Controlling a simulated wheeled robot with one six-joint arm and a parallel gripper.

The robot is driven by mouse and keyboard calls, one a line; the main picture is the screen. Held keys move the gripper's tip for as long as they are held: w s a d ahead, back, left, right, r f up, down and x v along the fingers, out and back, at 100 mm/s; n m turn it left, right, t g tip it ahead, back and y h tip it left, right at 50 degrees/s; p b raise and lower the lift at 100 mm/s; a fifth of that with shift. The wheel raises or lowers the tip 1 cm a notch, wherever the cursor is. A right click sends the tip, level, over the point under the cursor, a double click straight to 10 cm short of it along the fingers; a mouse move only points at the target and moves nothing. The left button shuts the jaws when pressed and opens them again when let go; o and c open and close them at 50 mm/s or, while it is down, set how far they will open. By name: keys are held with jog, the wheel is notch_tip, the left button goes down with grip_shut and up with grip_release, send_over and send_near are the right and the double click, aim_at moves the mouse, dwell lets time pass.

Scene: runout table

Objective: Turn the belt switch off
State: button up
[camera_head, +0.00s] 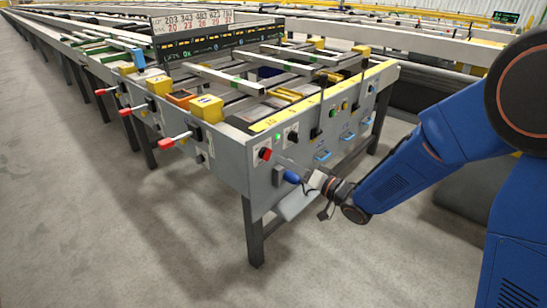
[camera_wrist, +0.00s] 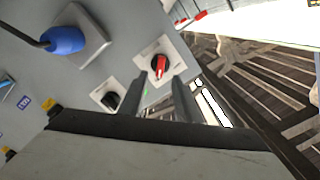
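A rotary switch with a red handle on a black base (camera_wrist: 160,64) sits on a white plate; it shows in the head view (camera_head: 265,154) at the near corner of the grey control panel. Its label is too small to read, so I cannot confirm it is the belt switch. My gripper (camera_wrist: 158,88) is open and empty, with two dark fingers apart and pointing at the panel. The red handle appears between and just beyond the fingertips; I cannot tell if they touch it. In the head view my gripper (camera_head: 296,170) is in front of the panel, close to the switch.
A black knob (camera_wrist: 110,98) sits beside the red switch on the panel, with a green light (camera_wrist: 145,92) between them. A blue plug (camera_wrist: 63,40) with a cable juts from the panel nearby. Red-handled levers (camera_head: 178,138) line the table's left side. The floor at left is clear.

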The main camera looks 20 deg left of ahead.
aim_at(266, 154)
jog(key=x, duration=0.6)
jog(key=shift+a, duration=0.15)
jog(key=shift+c, duration=0.5)
grip_shut()
